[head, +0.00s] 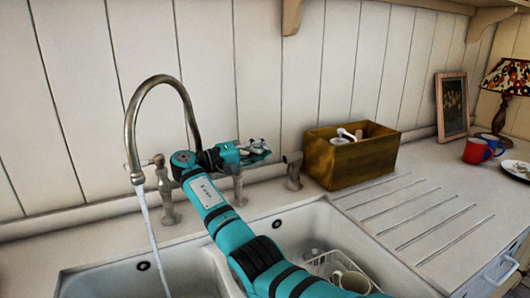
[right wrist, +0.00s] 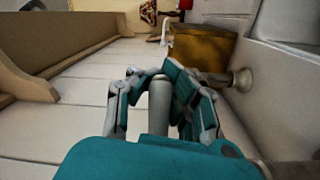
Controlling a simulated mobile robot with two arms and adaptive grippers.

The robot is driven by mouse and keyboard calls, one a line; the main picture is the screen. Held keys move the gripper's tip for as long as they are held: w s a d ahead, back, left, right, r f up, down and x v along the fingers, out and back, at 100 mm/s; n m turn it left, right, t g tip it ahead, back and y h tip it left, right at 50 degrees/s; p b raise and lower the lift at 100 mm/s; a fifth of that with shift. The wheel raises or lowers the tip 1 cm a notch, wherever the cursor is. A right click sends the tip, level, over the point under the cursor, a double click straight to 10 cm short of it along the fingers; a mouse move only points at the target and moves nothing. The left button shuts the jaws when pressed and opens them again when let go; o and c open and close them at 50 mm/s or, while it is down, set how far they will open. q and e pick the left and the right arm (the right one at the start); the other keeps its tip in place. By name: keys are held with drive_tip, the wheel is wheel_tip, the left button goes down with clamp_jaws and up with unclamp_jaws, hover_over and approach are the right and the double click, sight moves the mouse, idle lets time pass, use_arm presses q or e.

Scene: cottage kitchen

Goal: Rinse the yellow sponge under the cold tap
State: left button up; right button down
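A metal gooseneck tap (head: 136,118) stands behind the sink, and a thin stream of water (head: 152,238) falls from its spout into the left basin (head: 100,283). My right arm reaches across the sink to the right side of the tap. My right gripper (head: 258,148) is above the right tap post (head: 238,188). In the right wrist view its fingers (right wrist: 152,72) stand close together on either side of a pale grey cylinder (right wrist: 158,108); whether they touch it is unclear. No yellow sponge is visible, and my left gripper is not in view.
A wooden box (head: 350,160) with utensils stands right of the tap, near a short metal fitting (head: 293,176). The right basin holds a white rack (head: 325,264) and a cup (head: 350,281). Mugs (head: 476,151), a lamp (head: 508,80) and a picture frame (head: 452,105) are farther right. The grooved drainer (head: 430,215) is clear.

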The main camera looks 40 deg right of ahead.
drive_tip(key=shift+w+a+f, duration=0.15)
drive_tip(key=shift+w, duration=0.05)
